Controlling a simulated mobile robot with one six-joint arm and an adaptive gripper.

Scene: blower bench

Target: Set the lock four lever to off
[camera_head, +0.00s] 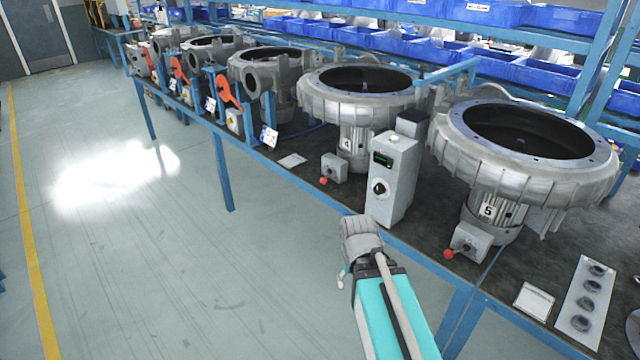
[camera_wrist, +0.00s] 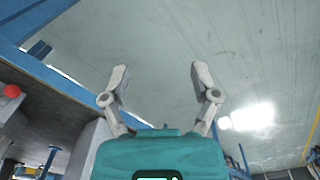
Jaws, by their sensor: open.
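The blower marked 4 (camera_head: 350,100) stands on the bench. A small grey box (camera_head: 334,168) at its foot carries a red-knobbed lever (camera_head: 323,181) toward the bench's front edge. Which position the lever is in is too small to tell. My gripper (camera_wrist: 160,75) is open and empty in the wrist view, with its fingers spread over the floor. In the head view my arm's end is in front of the bench, below and right of that lever and apart from it. A red knob (camera_wrist: 12,90) shows at the wrist view's left edge; I cannot tell which lever it belongs to.
A grey control box (camera_head: 393,180) with a black rotary knob stands between blowers 4 and 5. Blower 5 (camera_head: 486,211) has a similar red-knobbed lever (camera_head: 448,253). Orange handles (camera_head: 226,91) stand farther left. The floor (camera_head: 130,240) left of the bench is clear.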

